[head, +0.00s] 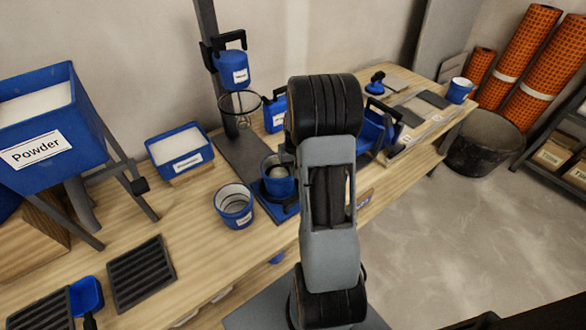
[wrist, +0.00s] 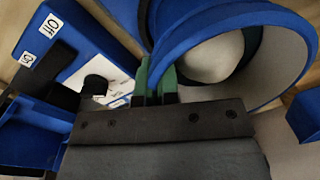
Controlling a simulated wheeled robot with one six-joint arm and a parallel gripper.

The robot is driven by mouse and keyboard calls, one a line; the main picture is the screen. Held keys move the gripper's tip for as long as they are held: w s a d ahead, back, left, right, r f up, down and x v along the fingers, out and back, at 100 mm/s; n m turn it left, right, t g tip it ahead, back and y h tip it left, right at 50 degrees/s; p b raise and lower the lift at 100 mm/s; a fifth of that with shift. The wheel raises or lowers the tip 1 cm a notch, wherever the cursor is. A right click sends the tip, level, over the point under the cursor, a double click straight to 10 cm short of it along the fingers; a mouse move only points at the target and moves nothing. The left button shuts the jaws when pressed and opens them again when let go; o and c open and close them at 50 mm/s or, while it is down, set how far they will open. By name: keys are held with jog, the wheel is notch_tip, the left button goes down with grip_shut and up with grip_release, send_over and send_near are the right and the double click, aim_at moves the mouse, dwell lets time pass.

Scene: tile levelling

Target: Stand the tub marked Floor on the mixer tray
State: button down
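A blue tub with a pale content (head: 277,185) stands on or just above the blue mixer tray (head: 290,211), partly hidden by my arm. In the wrist view, my gripper (wrist: 156,88) has its green-padded fingers on both sides of the wall of this blue tub (wrist: 275,20), seemingly closed on its rim. I can read no label on it. A blue unit with On and Off labels (wrist: 70,30) lies beside it in the wrist view. Another blue tub (head: 233,207) with a small label I cannot read stands on the bench just left of the tray.
A blue Powder hopper (head: 75,110) stands on the left. A labelled blue bin (head: 180,150) sits at the back. A post carries a blue container (head: 233,75) above a wire ring (head: 240,103). Dark ribbed mats (head: 142,273) lie at front left.

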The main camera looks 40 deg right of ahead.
jog(key=shift+f, duration=0.2)
jog(key=c, duration=1.4)
grip_release()
jog(key=shift+o, duration=0.2)
notch_tip(320, 180, up, 12)
jog(key=p, duration=0.2)
jog(key=s+a+r+n+t, duration=0.1)
jog(key=s+a+r+n, duration=0.1)
jog(key=s+a, duration=0.4)
jog(key=s+a+r+n+t, duration=0.1)
jog(key=s+a, duration=0.5)
jog(key=a, duration=0.8)
notch_tip(320, 180, up, 2)
jog(key=shift+s+r+n+t+h, duration=0.2)
jog(key=shift+s+n+t+h, duration=0.15)
jog(key=shift+n, duration=0.35)
jog(key=shift+a+r, duration=0.1)
